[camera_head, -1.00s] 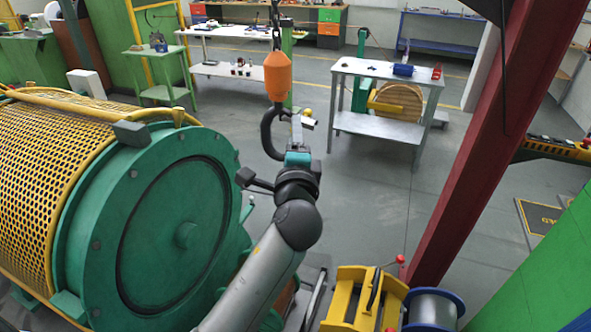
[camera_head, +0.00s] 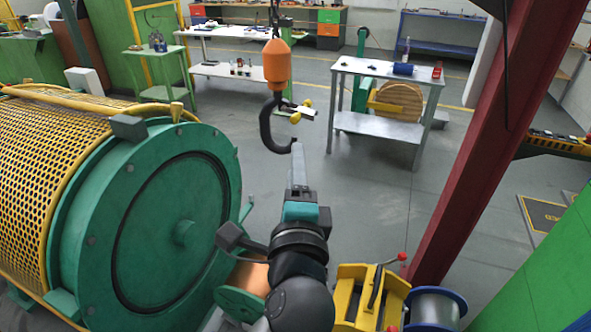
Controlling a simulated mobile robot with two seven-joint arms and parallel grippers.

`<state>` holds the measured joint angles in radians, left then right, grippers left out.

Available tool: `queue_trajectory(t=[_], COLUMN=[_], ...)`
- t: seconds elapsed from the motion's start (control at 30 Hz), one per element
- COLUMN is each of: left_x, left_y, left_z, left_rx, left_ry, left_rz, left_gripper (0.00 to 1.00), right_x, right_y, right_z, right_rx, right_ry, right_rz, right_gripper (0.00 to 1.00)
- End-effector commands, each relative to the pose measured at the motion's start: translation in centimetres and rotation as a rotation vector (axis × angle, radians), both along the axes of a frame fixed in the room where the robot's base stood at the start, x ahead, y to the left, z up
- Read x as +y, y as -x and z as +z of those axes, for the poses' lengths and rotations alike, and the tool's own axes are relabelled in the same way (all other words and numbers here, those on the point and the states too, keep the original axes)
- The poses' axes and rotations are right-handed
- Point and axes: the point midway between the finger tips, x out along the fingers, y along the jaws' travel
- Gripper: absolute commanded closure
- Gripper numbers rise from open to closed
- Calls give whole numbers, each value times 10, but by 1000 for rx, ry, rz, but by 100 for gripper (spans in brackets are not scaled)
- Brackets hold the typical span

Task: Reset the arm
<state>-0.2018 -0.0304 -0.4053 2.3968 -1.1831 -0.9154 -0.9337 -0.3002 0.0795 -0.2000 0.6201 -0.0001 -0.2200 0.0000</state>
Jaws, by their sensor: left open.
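My left arm comes up from the bottom middle of the head view. My left gripper (camera_head: 298,160) is open and empty, with its fingers pointing away from me. The hook hangs below an orange block (camera_head: 277,66) on a chain. My right arm and its gripper do not show.
A large green drum (camera_head: 160,235) with a yellow mesh guard (camera_head: 65,165) fills the left. A yellow stand (camera_head: 360,300) and a reel (camera_head: 433,306) are at the lower right, beside a dark red beam (camera_head: 480,160). A grey table (camera_head: 378,122) stands behind. The middle floor is clear.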

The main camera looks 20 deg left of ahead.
Motion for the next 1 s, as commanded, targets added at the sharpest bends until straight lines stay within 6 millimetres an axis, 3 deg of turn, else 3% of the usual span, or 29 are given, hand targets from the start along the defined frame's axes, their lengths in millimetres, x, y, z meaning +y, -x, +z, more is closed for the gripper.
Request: queue_trajectory(t=[0.33,0.47,0.57,0.73,0.87,1.0], left_x=[-1,-12,-25,-48,-58,-64], left_y=[-2,-13,-25,-35,-28,-7], left_z=[-4,-40,-94,-210,-297,-390], left_rx=[5,51,121,273,390,515], left_ry=[2,25,70,197,315,458], left_rz=[-5,-46,-102,-188,-219,-220], left_gripper=[48,48,48,48,48,48], right_x=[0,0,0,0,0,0], right_y=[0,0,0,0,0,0], right_z=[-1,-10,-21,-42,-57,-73], right_rx=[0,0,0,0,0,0], right_ry=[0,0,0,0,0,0], right_rz=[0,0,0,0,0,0], right_gripper=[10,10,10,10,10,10])
